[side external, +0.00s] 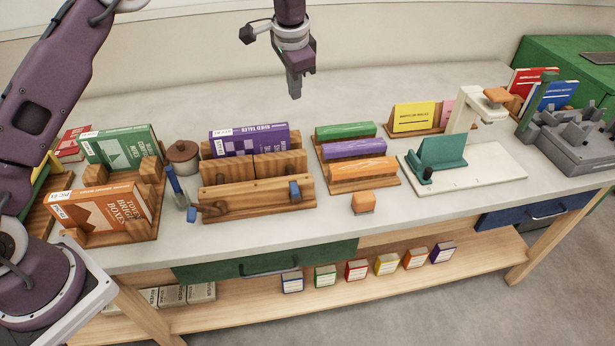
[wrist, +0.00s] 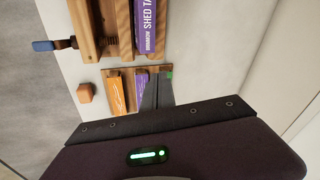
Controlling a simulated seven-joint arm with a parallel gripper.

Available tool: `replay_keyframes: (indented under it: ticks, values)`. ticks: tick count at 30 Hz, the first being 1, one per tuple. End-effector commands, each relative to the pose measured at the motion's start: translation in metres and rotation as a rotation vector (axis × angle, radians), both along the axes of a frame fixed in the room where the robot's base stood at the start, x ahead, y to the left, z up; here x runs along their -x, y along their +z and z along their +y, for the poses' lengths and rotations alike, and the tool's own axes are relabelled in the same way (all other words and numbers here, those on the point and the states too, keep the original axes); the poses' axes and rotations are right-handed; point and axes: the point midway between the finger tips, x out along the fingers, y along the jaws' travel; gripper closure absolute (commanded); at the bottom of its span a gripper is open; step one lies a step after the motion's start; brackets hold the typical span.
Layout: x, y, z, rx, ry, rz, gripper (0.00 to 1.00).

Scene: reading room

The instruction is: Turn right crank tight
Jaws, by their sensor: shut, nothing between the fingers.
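The wooden book press (side external: 258,200) stands on the bench, with a purple book (side external: 250,139) upright in it between wooden boards. The right crank (side external: 294,190) has a blue handle and sits at the right end of the press's front board. It also shows in the wrist view (wrist: 42,45), sticking out from the press. A left crank with a blue handle (side external: 191,214) sits at the other end of the front board. My gripper (side external: 295,94) is shut and empty, high above the bench, behind and above the press, apart from both cranks. In the wrist view its fingers (wrist: 155,95) partly cover the rack.
A rack with green, purple and orange rolls (side external: 357,152) stands right of the press, with an orange block (side external: 363,203) in front. A white stand (side external: 470,165) is on the right.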

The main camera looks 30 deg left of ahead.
Motion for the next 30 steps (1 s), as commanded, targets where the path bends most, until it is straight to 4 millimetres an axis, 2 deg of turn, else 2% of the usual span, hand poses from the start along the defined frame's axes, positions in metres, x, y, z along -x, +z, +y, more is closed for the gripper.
replay_keyframes:
  ticks: [1,6,14,21,24,30]
  values:
    - [0.005,0.005,-0.024,0.006,-0.017,0.046,1.00]
    - [0.039,0.025,-0.089,0.030,-0.092,0.203,1.00]
    - [0.096,0.052,-0.162,0.054,-0.241,0.372,1.00]
    - [0.098,0.027,-0.161,0.056,-0.240,0.384,1.00]
    - [0.098,0.009,-0.160,0.055,-0.239,0.383,1.00]
    - [0.098,-0.008,-0.159,0.055,-0.237,0.382,1.00]
